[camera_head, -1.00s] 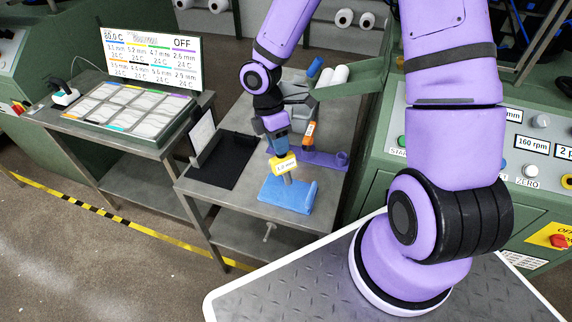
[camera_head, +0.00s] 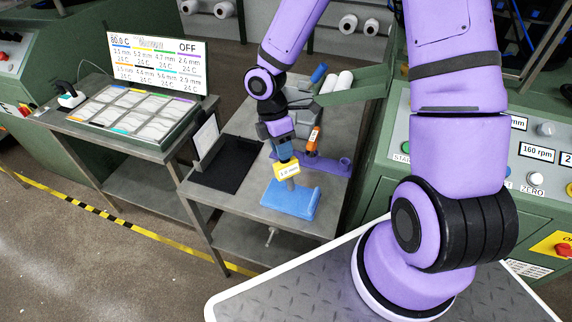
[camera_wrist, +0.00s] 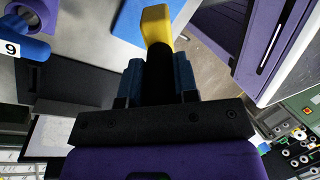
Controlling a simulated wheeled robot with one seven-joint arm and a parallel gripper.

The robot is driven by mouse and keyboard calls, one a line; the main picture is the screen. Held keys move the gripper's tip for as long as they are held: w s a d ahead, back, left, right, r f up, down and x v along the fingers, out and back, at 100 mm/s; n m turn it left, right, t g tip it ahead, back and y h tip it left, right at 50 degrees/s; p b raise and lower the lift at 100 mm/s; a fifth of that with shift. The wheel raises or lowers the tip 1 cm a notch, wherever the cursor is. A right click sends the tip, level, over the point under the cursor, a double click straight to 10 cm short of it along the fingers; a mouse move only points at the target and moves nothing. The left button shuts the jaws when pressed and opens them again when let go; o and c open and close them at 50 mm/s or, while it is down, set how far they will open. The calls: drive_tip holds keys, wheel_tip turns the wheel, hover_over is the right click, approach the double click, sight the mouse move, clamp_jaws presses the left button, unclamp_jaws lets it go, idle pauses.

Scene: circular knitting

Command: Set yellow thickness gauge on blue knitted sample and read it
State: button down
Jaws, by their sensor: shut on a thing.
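My gripper (camera_head: 284,153) is shut on the yellow thickness gauge (camera_head: 287,169) at the right-hand table. The gauge has a small white display that looks like 1.6 mm, but it is hard to read. Its grey stem points down over a blue stand (camera_head: 296,203); I cannot tell whether they touch. In the wrist view, the gauge's yellow body (camera_wrist: 157,18) and black upper part lie between my blue fingertips (camera_wrist: 160,68). The samples lie in a tray (camera_head: 118,133) on the left table, white with coloured edge strips; which one is blue is unclear.
An orange gauge (camera_head: 313,138) stands on a purple stand (camera_head: 330,165) just behind. A black tray (camera_head: 225,172) lies left of the blue stand. A monitor (camera_head: 157,63) behind the sample tray shows several mm readings and OFF. A floor gap separates the two tables.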

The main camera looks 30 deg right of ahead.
drive_tip(key=shift+r, duration=3.5)
drive_tip(key=shift+a, duration=0.1)
